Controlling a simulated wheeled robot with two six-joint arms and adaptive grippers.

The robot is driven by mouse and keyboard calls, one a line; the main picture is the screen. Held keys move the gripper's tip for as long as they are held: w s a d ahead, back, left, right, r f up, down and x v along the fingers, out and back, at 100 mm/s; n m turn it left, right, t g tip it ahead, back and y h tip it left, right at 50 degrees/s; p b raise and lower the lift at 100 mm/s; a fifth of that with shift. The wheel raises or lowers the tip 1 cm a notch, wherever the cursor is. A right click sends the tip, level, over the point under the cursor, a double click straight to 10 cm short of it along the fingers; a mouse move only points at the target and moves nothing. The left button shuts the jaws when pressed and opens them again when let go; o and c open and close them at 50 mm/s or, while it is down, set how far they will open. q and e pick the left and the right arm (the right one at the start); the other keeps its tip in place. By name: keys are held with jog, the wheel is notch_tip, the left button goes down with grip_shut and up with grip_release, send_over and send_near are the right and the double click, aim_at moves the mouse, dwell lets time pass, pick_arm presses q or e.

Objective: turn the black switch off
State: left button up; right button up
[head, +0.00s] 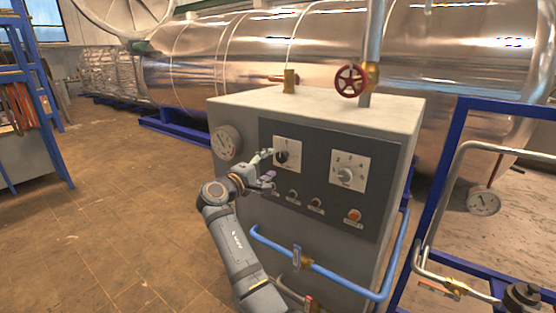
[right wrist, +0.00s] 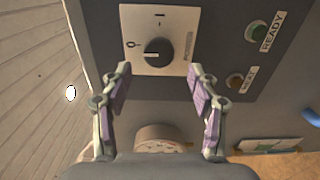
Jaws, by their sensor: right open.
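The black switch (head: 282,157) is a round knob on a white square plate on the cabinet's dark front panel, at the upper left. In the right wrist view the switch (right wrist: 158,50) shows between and beyond my fingertips. A white mark lies on its left side, towards the "O"; an "I" stands above it. My right gripper (head: 269,169) is open and empty in front of the panel, close to the switch. Its two purple-padded fingers (right wrist: 160,78) are apart, and I see no contact with the knob. My left gripper is not in view.
A blue pipe (head: 330,278) runs low in front. Open floor (head: 110,215) lies left.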

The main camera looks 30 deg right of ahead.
jog(key=v, duration=0.5)
jog(key=shift+s+a, duration=0.15)
jog(key=shift+a, duration=0.15)
